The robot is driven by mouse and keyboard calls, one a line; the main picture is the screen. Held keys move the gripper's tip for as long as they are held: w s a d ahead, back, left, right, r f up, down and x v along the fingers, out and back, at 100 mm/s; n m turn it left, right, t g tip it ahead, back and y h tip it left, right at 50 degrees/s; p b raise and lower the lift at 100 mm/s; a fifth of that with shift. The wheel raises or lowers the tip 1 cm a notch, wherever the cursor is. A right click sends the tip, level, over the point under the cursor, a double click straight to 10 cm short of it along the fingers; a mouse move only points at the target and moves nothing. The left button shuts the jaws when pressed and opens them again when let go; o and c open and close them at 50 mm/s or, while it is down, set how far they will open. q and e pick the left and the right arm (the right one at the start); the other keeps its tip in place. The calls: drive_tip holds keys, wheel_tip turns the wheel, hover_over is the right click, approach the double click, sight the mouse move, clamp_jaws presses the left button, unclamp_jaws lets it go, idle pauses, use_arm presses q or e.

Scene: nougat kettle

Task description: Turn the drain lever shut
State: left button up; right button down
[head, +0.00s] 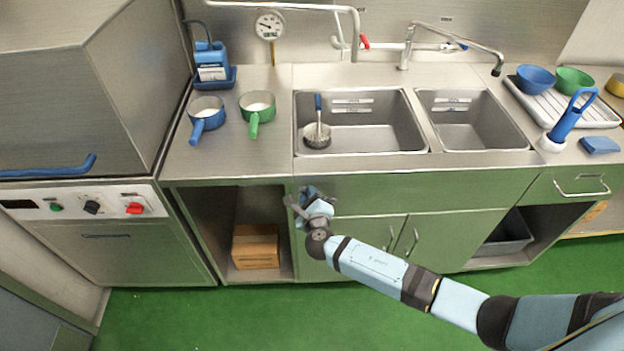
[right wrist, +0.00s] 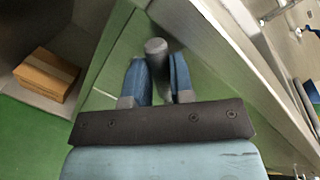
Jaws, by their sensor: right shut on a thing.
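My right gripper (head: 311,199) is at the front of the sink cabinet, just under the counter edge and below the left sink basin (head: 365,140). In the right wrist view its two blue fingers (right wrist: 158,82) stand on either side of the drain lever (right wrist: 156,50), a grey rod with a rounded end, and are closed on it. In the head view the lever is mostly hidden by the gripper, and its turn angle is hard to tell. My left gripper is in neither view.
A cardboard box (head: 255,247) sits in the open cabinet bay left of the gripper; it also shows in the right wrist view (right wrist: 47,74). A strainer ladle (head: 317,136) lies in the left basin. Blue (head: 207,112) and green (head: 257,107) pans stand on the counter. The green floor (head: 220,320) is clear.

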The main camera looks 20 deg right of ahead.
wheel_tip(320, 180, down, 7)
drive_tip(key=a+n+g+h+p, duration=0.1)
drive_tip(key=a+n+h+p, duration=0.1)
drive_tip(key=n+p, duration=0.3)
drive_tip(key=shift+w+a+r+n, duration=0.2)
drive_tip(key=shift+w+a+n, duration=0.15)
drive_tip(key=shift+n, duration=0.75)
drive_tip(key=c, duration=1)
unclamp_jaws()
drive_tip(key=p+v, duration=0.1)
drive_tip(key=v, duration=1.2)
drive_tip(key=shift+s+a+p, duration=0.15)
drive_tip(key=shift+s+p, duration=0.15)
drive_tip(key=shift+p, duration=0.1)
